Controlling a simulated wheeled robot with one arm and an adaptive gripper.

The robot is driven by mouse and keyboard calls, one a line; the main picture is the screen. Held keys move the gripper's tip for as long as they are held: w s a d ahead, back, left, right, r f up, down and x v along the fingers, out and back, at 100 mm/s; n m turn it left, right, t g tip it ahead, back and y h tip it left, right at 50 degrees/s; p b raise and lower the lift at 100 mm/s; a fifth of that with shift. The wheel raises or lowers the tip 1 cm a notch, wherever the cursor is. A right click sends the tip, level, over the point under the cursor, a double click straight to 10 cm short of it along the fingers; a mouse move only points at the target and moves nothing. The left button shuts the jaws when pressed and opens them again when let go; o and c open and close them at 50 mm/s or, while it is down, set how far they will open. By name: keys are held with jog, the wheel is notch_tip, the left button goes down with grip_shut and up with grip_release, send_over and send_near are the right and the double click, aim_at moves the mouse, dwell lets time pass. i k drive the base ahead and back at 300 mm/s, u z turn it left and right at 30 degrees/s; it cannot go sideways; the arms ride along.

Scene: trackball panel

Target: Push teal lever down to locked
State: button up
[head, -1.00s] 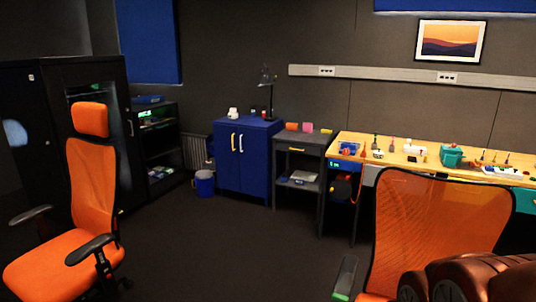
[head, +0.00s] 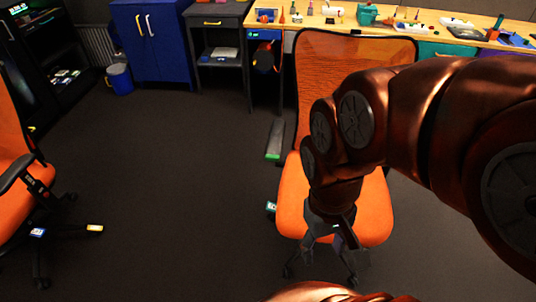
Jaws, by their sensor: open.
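I cannot make out a teal lever or a trackball panel in the head view. A teal device (head: 367,14) stands on the wooden workbench at the top; it is too small to tell whether it has a lever. My copper-coloured arm reaches in from the right. My gripper (head: 331,240) hangs down in front of the orange chair seat, open and empty, well away from the bench. Its fingertips are small and dark in the picture.
An orange mesh chair (head: 350,75) stands between me and the workbench (head: 465,24). Another orange chair (head: 12,155) is at the left edge. A blue cabinet (head: 155,60), grey side table (head: 216,22) and blue bin (head: 120,78) stand at the back. The middle floor (head: 170,170) is clear.

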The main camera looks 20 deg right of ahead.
aim_at(270, 206)
jog(key=u, duration=0.25)
jog(key=k, duration=0.6)
jog(key=u, duration=0.55)
jog(key=k, duration=0.75)
jog(key=u, duration=0.85)
jog(key=i, duration=1.3)
jog(key=z, duration=0.7)
jog(key=i, duration=0.5)
jog(key=z, duration=0.5)
